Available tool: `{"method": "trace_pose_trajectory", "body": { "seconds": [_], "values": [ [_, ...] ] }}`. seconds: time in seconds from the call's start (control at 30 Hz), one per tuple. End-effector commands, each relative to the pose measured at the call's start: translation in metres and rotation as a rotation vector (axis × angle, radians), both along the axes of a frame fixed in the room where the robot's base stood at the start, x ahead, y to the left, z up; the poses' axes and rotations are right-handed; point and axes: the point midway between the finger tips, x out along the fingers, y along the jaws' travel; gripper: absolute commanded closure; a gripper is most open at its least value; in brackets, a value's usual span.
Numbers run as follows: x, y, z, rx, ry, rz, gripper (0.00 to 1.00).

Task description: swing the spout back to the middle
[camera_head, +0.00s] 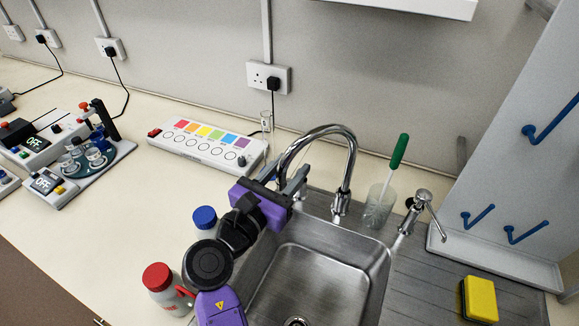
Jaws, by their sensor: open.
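The chrome spout (322,131) rises from its base behind the sink and arches over to the left. Its outlet end points down at the sink's left rear corner. My purple gripper (285,174) is open at that end. The outlet end appears between the two fingers, but I cannot tell whether either touches it. The gripper body hides part of the sink's left edge. The steel sink basin (335,262) lies below and to the right of the gripper, with its middle right of the spout's end.
A tap lever (415,209) and a beaker with a green-handled brush (379,203) stand right of the spout. Red-capped (163,291) and blue-capped (204,220) bottles stand close to my arm. A yellow sponge (480,299) lies on the drainboard. The left counter has free room.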

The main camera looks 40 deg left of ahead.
Motion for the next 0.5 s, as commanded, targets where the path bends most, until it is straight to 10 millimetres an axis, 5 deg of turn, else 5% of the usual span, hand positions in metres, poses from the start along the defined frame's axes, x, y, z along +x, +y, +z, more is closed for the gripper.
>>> {"method": "trace_pose_trajectory", "body": {
  "seconds": [0.23, 0.43, 0.5],
  "values": [
    [0.0008, 0.0000, 0.0000, 0.000, 0.000, 0.000, 0.61],
    [0.0007, 0.0000, 0.0000, 0.000, 0.000, 0.000, 1.00],
    [0.0006, 0.0000, 0.0000, 0.000, 0.000, 0.000, 1.00]
  ]
}}
